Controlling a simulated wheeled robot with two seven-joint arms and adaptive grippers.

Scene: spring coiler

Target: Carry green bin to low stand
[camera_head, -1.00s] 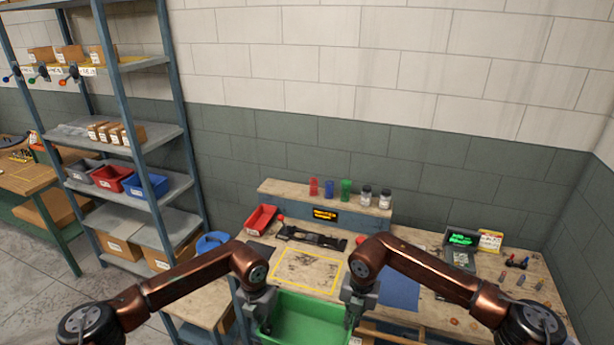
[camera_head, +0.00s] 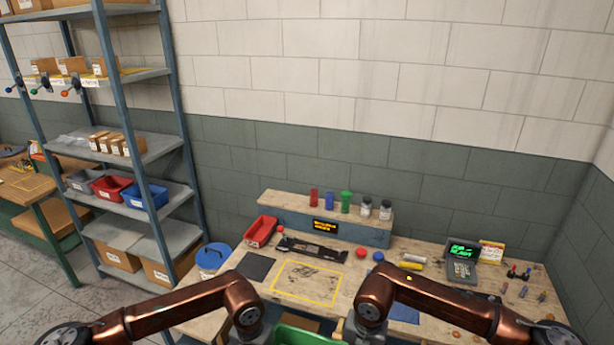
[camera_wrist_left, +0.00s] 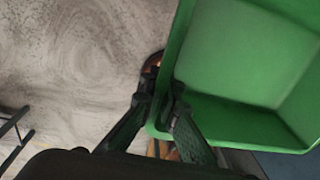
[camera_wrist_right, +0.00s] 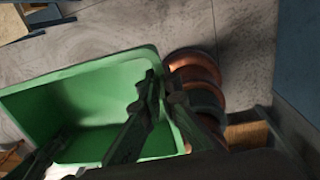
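The green bin (camera_head: 298,321) shows only as a sliver of its far rim at the bottom edge of the head view, between my two grippers. In the left wrist view the bin (camera_wrist_left: 240,60) fills the upper right, and my left gripper (camera_wrist_left: 163,95) is shut on its rim. In the right wrist view the bin (camera_wrist_right: 95,100) is at the left, and my right gripper (camera_wrist_right: 160,92) has its fingers on either side of the rim. The bin looks empty and is held above the floor. I cannot pick out the low stand with certainty.
A shelf rack (camera_head: 165,205) is farther left. Bare floor (camera_head: 50,300) shows at lower left.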

